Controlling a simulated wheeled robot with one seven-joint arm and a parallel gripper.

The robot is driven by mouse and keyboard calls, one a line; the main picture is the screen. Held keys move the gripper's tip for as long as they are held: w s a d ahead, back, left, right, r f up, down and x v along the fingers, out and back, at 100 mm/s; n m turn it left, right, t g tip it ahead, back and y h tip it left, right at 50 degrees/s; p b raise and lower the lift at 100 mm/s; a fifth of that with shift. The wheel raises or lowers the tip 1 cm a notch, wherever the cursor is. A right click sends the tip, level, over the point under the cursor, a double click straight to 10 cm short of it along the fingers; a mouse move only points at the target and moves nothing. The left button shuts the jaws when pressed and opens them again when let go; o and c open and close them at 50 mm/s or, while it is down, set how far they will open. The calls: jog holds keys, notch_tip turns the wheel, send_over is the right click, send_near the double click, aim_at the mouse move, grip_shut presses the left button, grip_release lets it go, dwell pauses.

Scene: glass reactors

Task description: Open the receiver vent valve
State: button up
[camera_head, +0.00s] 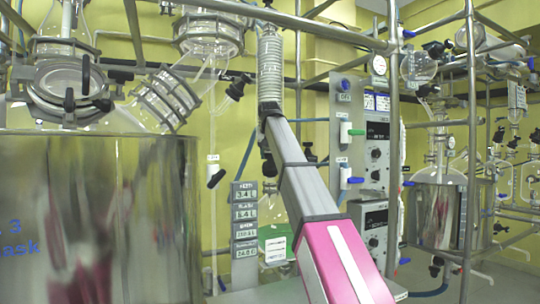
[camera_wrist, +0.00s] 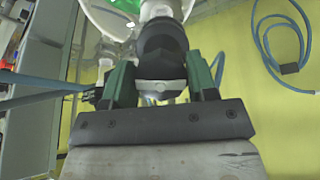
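In the wrist view a black valve knob (camera_wrist: 162,45) on a white fitting (camera_wrist: 160,9) sits between the two green-padded fingers of my gripper (camera_wrist: 161,84). The knob fills nearly the whole gap, its sides close to both pads. Whether the pads press on it cannot be told. Clear glass with something green (camera_wrist: 124,5) shows behind the fitting. In the head view my pink and grey arm reaches up the middle, and my fingers cannot be made out. The frames do not show a label naming this valve.
In the head view a large steel vessel (camera_head: 95,215) fills the left. A white valve with a black handle (camera_head: 215,176) and a display panel (camera_head: 245,218) stand left of my arm. Metal posts (camera_head: 391,150) stand at right. A blue hose (camera_wrist: 285,45) hangs at right in the wrist view.

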jog(key=n+h, duration=0.1)
jog(key=n, duration=0.3)
jog(key=shift+n, duration=0.3)
jog(key=n, duration=0.4)
jog(key=shift+d+t+h, duration=0.1)
jog(key=shift+t+h, duration=0.2)
jog(key=shift+h, duration=0.1)
jog(key=n, duration=0.4)
jog(key=shift+r+n+t, duration=0.1)
jog(key=shift+n+t, duration=0.2)
jog(key=n+t, duration=0.1)
jog(key=n, duration=0.3)
jog(key=shift+w+n+h, duration=0.1)
jog(key=shift+n+h, duration=0.2)
jog(key=n, duration=0.4)
jog(key=shift+n+t, duration=0.3)
jog(key=shift+t, duration=0.1)
jog(key=n, duration=0.4)
jog(key=shift+w+n+t+y, duration=0.1)
jog(key=shift+n+t+y, duration=0.2)
jog(key=shift+t+y, duration=0.1)
jog(key=n, duration=0.4)
jog(key=shift+n+t+y, duration=0.3)
jog(key=shift+n+y, duration=0.5)
jog(key=shift+n, duration=1.9)
